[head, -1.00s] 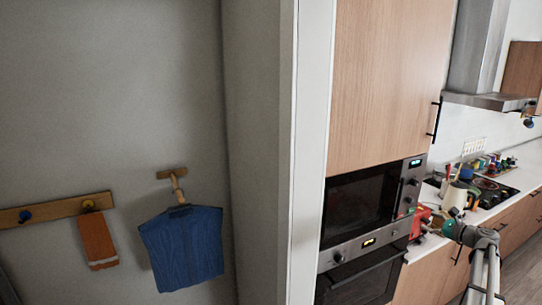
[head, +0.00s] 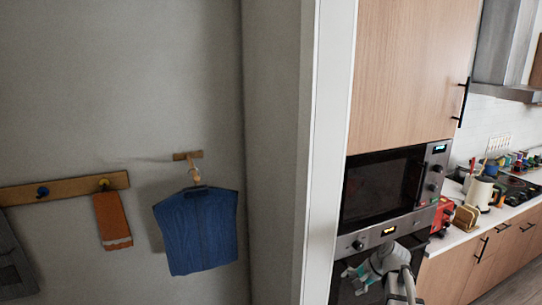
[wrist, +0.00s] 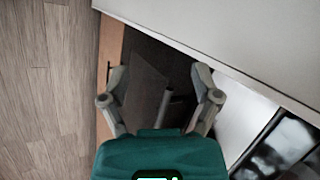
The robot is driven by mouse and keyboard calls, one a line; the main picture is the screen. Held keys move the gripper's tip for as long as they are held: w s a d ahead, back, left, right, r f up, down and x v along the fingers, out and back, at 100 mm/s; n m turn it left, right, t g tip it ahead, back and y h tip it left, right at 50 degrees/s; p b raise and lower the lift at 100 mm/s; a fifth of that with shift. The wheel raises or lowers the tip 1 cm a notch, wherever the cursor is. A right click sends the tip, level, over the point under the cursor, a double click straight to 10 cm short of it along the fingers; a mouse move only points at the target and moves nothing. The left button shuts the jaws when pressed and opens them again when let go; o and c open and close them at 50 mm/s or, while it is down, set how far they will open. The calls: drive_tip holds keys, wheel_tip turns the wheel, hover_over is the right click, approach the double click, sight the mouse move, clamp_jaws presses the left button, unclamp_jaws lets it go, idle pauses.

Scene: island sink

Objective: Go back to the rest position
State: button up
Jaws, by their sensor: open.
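My gripper (wrist: 160,80) is open in the wrist view, with its two grey fingers apart and nothing between them. In the head view my gripper (head: 352,277) is low at the right, in front of the lower oven door. The wrist view shows a dark surface and a thin bar (wrist: 163,105) beyond the fingers. Contact between the gripper and the oven cannot be made out.
A microwave (head: 385,188) is built into a tall wooden cabinet (head: 410,75). The counter (head: 455,238) at right holds a red toaster (head: 440,215) and a kettle (head: 480,192). A blue garment (head: 197,232) and orange towel (head: 112,220) hang left. Wooden floor (wrist: 40,90) is clear.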

drive_tip(key=s+a+f+n+g+h+b, duration=0.1)
drive_tip(key=s+a+f+n+h+b, duration=0.1)
drive_tip(key=s+a+f+n, duration=0.2)
drive_tip(key=s+a+f+n+g+h+b, duration=0.2)
drive_tip(key=s+a+f+n+h, duration=0.1)
drive_tip(key=s, duration=0.7)
drive_tip(key=shift+s+a+f+n+h, duration=0.15)
drive_tip(key=shift+a+f+n+h, duration=0.15)
drive_tip(key=shift+a+f+n, duration=0.5)
drive_tip(key=shift+a+r, duration=0.2)
drive_tip(key=shift+a, duration=0.05)
